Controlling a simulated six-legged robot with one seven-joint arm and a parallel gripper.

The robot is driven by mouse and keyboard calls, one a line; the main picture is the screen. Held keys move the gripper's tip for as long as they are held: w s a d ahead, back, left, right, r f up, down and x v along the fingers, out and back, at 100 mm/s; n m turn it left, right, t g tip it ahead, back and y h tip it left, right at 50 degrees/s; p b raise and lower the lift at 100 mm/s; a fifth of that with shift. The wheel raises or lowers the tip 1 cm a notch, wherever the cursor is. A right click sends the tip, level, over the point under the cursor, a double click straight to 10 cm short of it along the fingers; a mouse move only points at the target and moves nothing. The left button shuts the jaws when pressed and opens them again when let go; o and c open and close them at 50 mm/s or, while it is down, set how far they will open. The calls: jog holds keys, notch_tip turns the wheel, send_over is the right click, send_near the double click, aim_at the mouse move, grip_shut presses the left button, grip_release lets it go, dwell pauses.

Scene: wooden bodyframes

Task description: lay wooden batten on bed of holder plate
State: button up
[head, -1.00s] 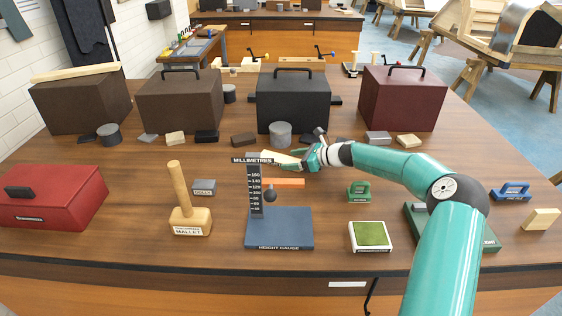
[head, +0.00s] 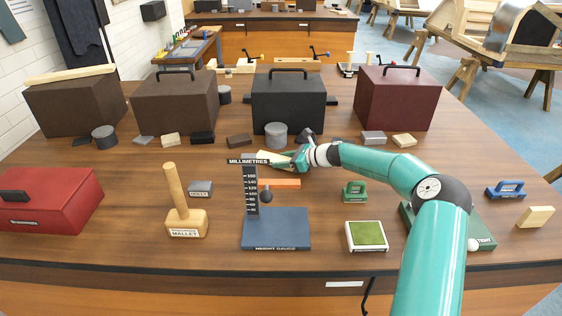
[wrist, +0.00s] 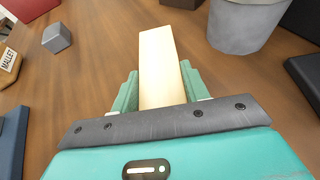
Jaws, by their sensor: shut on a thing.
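My gripper (wrist: 160,92) is shut on a pale wooden batten (wrist: 160,65), which sticks out past the teal fingers in the wrist view. In the head view my gripper (head: 296,160) is over the middle of the bench, behind the height gauge. The batten (head: 279,159) shows there only as a short pale strip, partly hidden by the gauge's label. I cannot pick out the holder plate for sure; a dark green plate (head: 484,236) at the right is partly hidden by my arm.
The height gauge (head: 276,230) stands in front of my gripper, the mallet (head: 186,222) left of it. Several lidded boxes, among them a black one (head: 289,105), line the back, with a grey cylinder (head: 276,135) before them. Another pale strip (head: 70,74) lies on the left brown box.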

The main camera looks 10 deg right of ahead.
jog(key=r, duration=0.3)
jog(key=shift+s+r, duration=0.3)
jog(key=shift+r, duration=0.05)
jog(key=s+d+r, duration=0.1)
jog(key=s+r, duration=1.3)
jog(key=r, duration=0.2)
jog(key=shift+s, duration=0.3)
